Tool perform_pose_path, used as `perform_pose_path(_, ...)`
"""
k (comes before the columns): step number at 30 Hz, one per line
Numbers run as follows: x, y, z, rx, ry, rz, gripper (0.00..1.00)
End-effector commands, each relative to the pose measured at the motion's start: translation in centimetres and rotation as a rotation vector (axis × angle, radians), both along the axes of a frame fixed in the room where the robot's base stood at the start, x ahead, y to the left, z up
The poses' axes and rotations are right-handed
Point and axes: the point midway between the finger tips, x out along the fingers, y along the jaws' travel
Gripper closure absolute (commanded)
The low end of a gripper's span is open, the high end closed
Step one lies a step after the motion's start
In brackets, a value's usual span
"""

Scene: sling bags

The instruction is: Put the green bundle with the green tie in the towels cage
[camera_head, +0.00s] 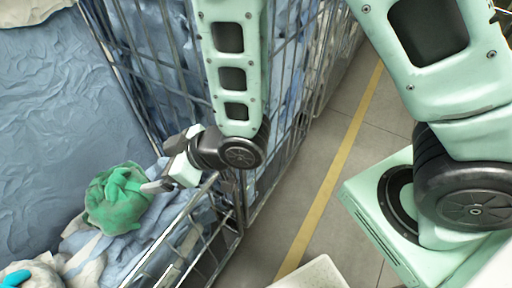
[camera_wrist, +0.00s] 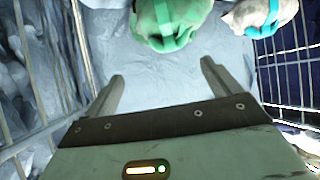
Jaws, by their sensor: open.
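The green bundle (camera_head: 118,198) lies on pale blue and white cloth in a wire cage (camera_head: 172,250) at the lower left of the head view. It also shows at the top of the wrist view (camera_wrist: 172,35), cut off by the edge, with a brighter green band that looks like its tie. My gripper (camera_head: 152,186) is over this cage's edge, just right of the bundle in the head view. In the wrist view my gripper (camera_wrist: 162,70) is open and empty, and the bundle is beyond its fingertips, not between them. No label shows which cage is for towels.
A greyish-white bundle with a cyan tie (camera_wrist: 262,14) lies beside the green one; it shows at the head view's lower left corner (camera_head: 40,274). Tall wire cages with blue cloth (camera_head: 165,75) stand behind. The floor with a yellow line (camera_head: 325,190) is clear.

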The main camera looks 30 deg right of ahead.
Motion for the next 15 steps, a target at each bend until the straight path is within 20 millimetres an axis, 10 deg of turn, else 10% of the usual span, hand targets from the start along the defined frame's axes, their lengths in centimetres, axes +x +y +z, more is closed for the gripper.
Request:
perform_pose_path(8,-2.0,-4.8,3.9,-0.263,0.252,-0.106,0.10)
perform_pose_path(15,-7.6,-10.5,7.8,-0.491,0.494,-0.170,0.10)
